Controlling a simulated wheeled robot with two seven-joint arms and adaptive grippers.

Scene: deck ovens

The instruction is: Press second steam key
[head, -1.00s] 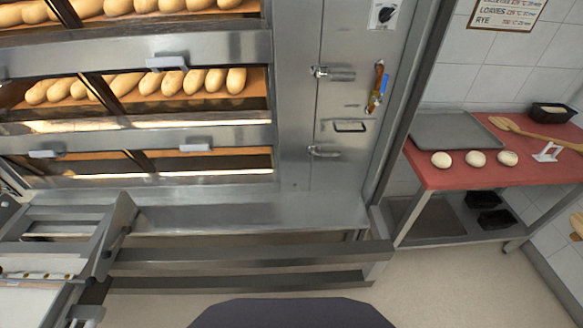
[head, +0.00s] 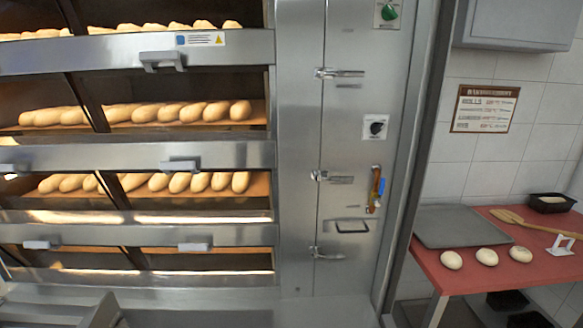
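The deck oven's steel control column (head: 350,215) stands right of the stacked decks. A green round control (head: 388,12) on a light plate is at its top, partly near the picture edge. A black rotary knob (head: 376,128) on a white plate is below it. I cannot make out which control is a steam key; no labelled key is readable. Neither of my grippers shows in the head view.
Oven decks with glass doors hold loaves (head: 150,113); door handles (head: 180,166) stick out. A brush-like tool (head: 376,190) hangs on the column. A red table (head: 455,275) with a tray (head: 460,227) and dough balls (head: 487,256) stands right. A sign (head: 485,108) hangs above.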

